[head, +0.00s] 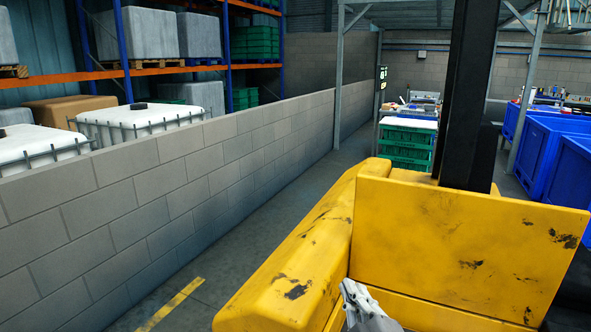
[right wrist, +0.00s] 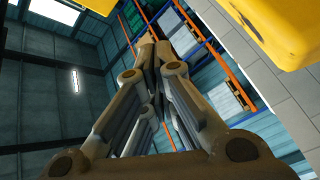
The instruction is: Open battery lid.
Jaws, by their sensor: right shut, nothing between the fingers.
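A scuffed yellow vehicle body (head: 300,265) fills the lower right of the head view. It has a rounded long side and a broad flat yellow panel (head: 460,240); I cannot tell which part is the battery lid. My right gripper (head: 350,290) shows at the bottom, in front of the yellow body; contact cannot be told. In the right wrist view my right gripper (right wrist: 152,55) has its fingers together with nothing between them. Yellow surfaces (right wrist: 285,30) show at the top edge there, apart from the fingertips. My left gripper is not in view.
A dark mast (head: 465,100) rises behind the panel. A grey block wall (head: 160,190) runs along the left, with clear floor (head: 215,270) beside it. Green crates (head: 407,145) and blue bins (head: 565,170) stand beyond. Shelving with containers is behind the wall.

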